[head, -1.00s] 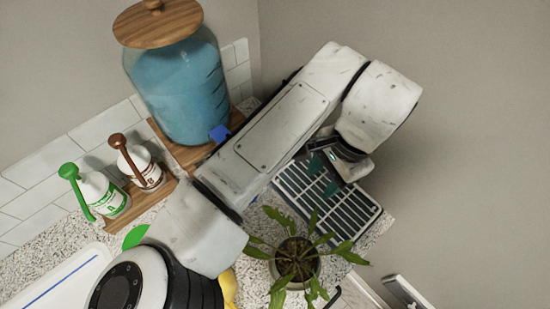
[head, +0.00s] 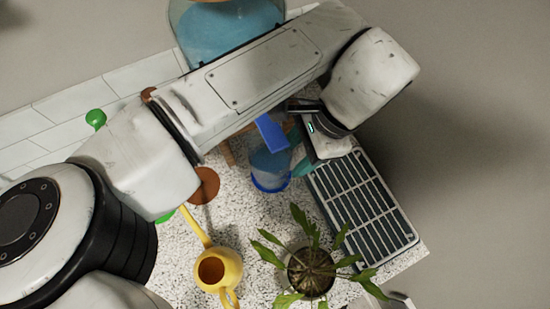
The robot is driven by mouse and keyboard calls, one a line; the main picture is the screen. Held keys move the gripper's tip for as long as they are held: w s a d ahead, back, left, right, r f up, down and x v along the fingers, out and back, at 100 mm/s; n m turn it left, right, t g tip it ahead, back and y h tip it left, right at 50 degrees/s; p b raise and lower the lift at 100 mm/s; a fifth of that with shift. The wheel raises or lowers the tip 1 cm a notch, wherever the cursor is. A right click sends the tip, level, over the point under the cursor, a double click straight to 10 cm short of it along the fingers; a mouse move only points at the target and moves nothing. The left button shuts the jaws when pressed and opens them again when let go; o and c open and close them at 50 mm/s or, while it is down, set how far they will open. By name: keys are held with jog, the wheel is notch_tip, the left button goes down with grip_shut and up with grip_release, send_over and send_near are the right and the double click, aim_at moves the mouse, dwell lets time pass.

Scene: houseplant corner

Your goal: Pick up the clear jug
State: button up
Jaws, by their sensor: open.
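The clear jug (head: 268,168) stands on the speckled counter just below my arm. It looks see-through with blue in it and a blue ring at its near end; its upper part is partly hidden by a blue tap lever and my arm. My gripper (head: 296,153) is open, its teal fingers pointing left at the jug's right side. The fingertips are very close to the jug; I cannot tell whether they touch it or reach around it.
A large dispenser of blue liquid (head: 222,35) stands behind my arm. A slotted drain grate (head: 375,215) lies to the right. A yellow watering can (head: 218,268) and a potted plant (head: 310,270) stand in front. A brown disc (head: 204,186) lies left of the jug.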

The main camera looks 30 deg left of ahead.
aim_at(286, 168)
jog(key=shift+b+x, duration=2.6)
jog(key=shift+x, duration=0.65)
jog(key=shift+d, duration=0.1)
grip_shut()
